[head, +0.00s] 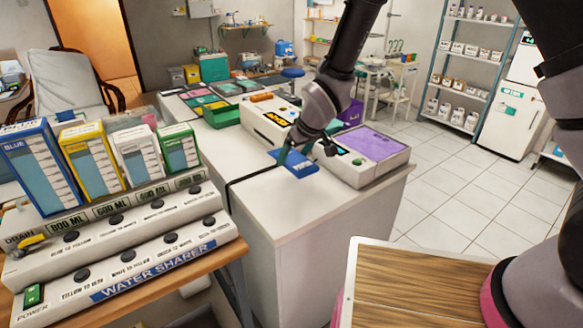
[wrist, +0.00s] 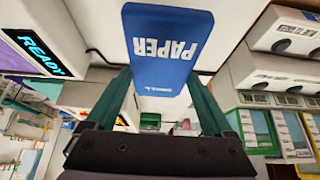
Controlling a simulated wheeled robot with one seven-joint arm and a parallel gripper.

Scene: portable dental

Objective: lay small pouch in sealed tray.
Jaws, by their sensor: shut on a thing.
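The pouch is a flat blue packet (head: 296,166) marked PAPER. It also fills the upper middle of the wrist view (wrist: 167,70). My gripper (head: 303,155) is shut on it, with one green finger at each side in the wrist view (wrist: 165,90). The pouch is held over the front part of the white counter (head: 290,205), beside a device with a purple top. I cannot tell which container is the sealed tray. A green tray (head: 222,117) stands farther back on the counter, and a purple bin (head: 351,110) shows partly behind my arm.
The device with the purple top (head: 372,142) stands right of the pouch. A white device with a lit screen (head: 268,118) stands behind it. The water sharer (head: 120,255) and several coloured boxes (head: 90,155) fill the left. The counter's front left is bare. Open tiled floor (head: 450,185) lies right.

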